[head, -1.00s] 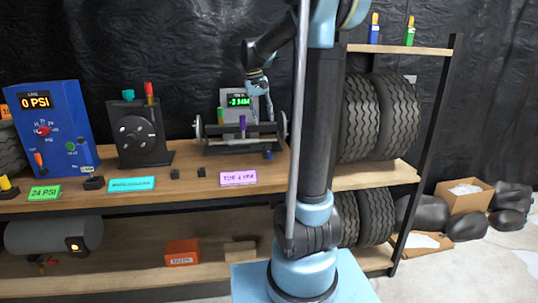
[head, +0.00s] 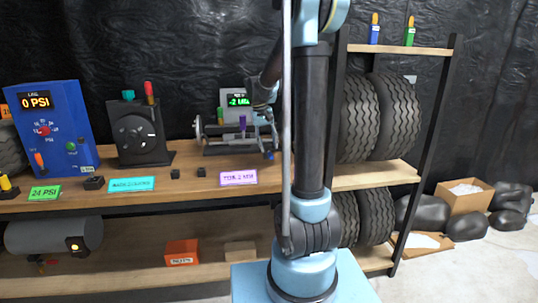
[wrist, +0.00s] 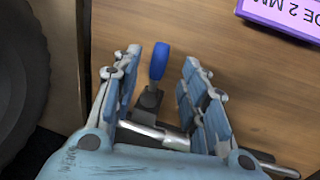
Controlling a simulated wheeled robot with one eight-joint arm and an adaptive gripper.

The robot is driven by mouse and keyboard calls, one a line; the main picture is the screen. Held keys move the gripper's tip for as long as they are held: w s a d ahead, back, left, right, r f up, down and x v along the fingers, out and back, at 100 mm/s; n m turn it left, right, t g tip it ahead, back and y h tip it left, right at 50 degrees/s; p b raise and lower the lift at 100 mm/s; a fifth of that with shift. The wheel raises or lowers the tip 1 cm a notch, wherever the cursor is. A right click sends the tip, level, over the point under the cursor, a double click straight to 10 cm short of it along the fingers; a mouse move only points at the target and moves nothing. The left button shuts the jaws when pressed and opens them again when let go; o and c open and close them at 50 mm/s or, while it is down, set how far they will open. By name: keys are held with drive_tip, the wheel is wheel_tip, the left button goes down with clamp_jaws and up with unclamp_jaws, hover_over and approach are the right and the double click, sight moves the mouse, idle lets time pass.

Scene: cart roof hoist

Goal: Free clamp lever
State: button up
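A lever with a blue handle (wrist: 158,62) on a dark metal base stands at the front right of the toe-gauge fixture (head: 225,150). I take it as the clamp lever. In the head view its blue end (head: 269,155) shows low beside the fixture. My gripper (wrist: 165,68) is open in the wrist view, with one finger on each side of the lever. Gaps show between the handle and both fingers, and I see no contact. In the head view my gripper (head: 268,138) is over the right end of the fixture and partly hides it.
A purple "TOE 2 MM" label (head: 238,177) lies on the bench in front of the fixture. A black dial unit (head: 140,135) and a blue PSI panel (head: 48,125) stand further left. Tyres (head: 393,115) stand at right. The bench front by the label is mostly clear.

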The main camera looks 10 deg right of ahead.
sight(270, 154)
drive_tip(key=shift+d+f, duration=0.25)
drive_tip(key=shift+f, duration=0.9)
drive_tip(key=shift+d+f, duration=0.2)
drive_tip(key=shift+f, duration=0.95)
clamp_jaws()
drive_tip(key=shift+a, duration=0.1)
